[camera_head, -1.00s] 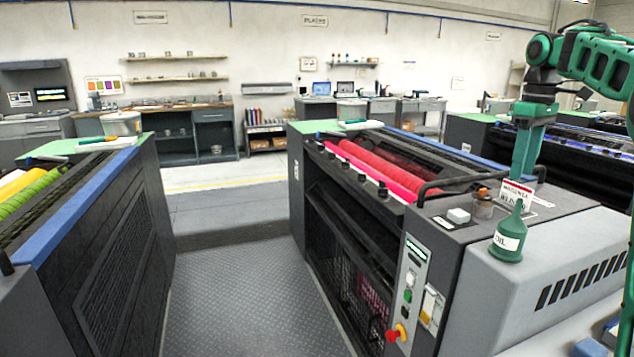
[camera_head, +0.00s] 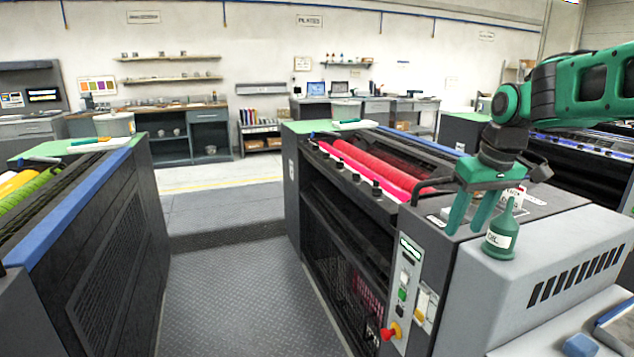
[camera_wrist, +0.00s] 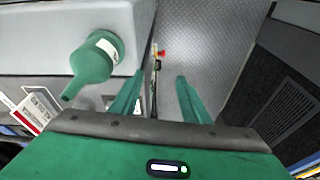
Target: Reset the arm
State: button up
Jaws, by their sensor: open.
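My gripper (camera_head: 466,226) is green, points down and is open with nothing between its fingers. In the head view it hangs over the near end of the press, just left of the oil can. The wrist view shows its two fingers (camera_wrist: 159,82) apart, with floor and the press edge behind them. The green oil can (camera_head: 500,238) stands upright on the press's grey cover, its spout up. In the wrist view the can (camera_wrist: 93,60) is left of the fingers and apart from them. A white sign card (camera_wrist: 38,108) shows at the left of the wrist view.
The press (camera_head: 410,237) with pink and red rollers has a control panel with a red knob (camera_head: 391,331) on its front. Another press (camera_head: 90,240) stands at the left. The aisle floor (camera_head: 235,290) between them is clear. A workbench (camera_head: 190,133) lines the back wall.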

jog(key=s+a+f+m+t, duration=0.2)
jog(key=s+f, duration=0.8)
jog(key=s, duration=0.4)
jog(key=s+d+f+m+g, duration=0.1)
jog(key=s+d+m+g, duration=0.1)
jog(key=s+d, duration=0.3)
jog(key=s+d+f+m+g, duration=0.1)
jog(key=s+d+m, duration=0.3)
jog(key=s, duration=0.7)
jog(key=shift+s+d+f+m+g+h, duration=0.2)
jog(key=shift+d+m+g+h, duration=0.15)
jog(key=shift+d+g, duration=0.65)
jog(key=shift+d, duration=0.15)
jog(key=shift+w+f, duration=0.2)
jog(key=shift+w, duration=0.4)
